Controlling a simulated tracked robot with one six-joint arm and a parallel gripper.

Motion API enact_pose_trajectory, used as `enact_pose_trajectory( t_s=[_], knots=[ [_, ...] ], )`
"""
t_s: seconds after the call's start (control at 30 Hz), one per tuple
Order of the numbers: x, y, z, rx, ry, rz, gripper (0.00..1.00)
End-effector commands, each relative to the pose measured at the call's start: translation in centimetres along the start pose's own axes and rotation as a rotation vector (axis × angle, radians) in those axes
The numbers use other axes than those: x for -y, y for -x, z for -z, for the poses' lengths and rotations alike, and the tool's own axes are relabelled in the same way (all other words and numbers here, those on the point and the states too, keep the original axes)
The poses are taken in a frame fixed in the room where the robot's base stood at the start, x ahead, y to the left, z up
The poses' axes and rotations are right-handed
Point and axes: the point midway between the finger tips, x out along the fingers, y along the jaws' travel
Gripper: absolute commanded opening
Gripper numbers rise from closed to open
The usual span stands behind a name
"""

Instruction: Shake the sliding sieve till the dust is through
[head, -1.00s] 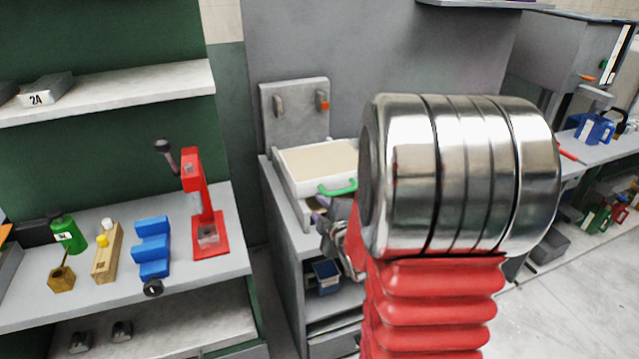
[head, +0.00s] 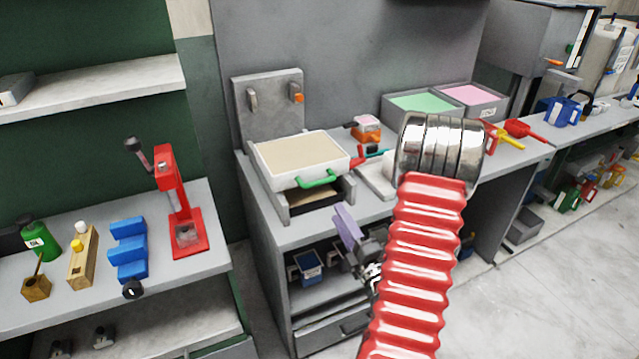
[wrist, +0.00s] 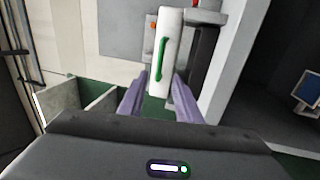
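The sliding sieve (head: 270,178) is a white tray holding a level beige layer, with a green handle (head: 318,179) on its front. It sits over a grey box frame (head: 345,190) on the bench. In the wrist view the sieve's white front (wrist: 170,25) and green handle (wrist: 161,58) appear ahead, between the fingers in the picture. My gripper (head: 346,222) has purple fingers and is below and in front of the handle, apart from it. In the wrist view my gripper (wrist: 158,80) is open and empty. How far dust has passed through cannot be told.
A grey panel with hooks (head: 268,105) stands behind the sieve. Right of it are an orange-and-white item (head: 366,130) and bins of green and pink foam (head: 424,103). A red press (head: 178,200) stands on the left bench. Blue bins (head: 308,265) sit on the shelf below.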

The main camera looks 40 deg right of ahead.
Motion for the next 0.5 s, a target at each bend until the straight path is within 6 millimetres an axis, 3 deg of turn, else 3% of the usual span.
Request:
enact_pose_trajectory(
  t_s=[0.3,0.5],
  knots=[
    [0.0,-0.2,0.0,-0.001,0.0,0.002,0.31],
    [0.0,-1.7,0.1,-0.003,0.0,0.001,0.31]
  ],
)
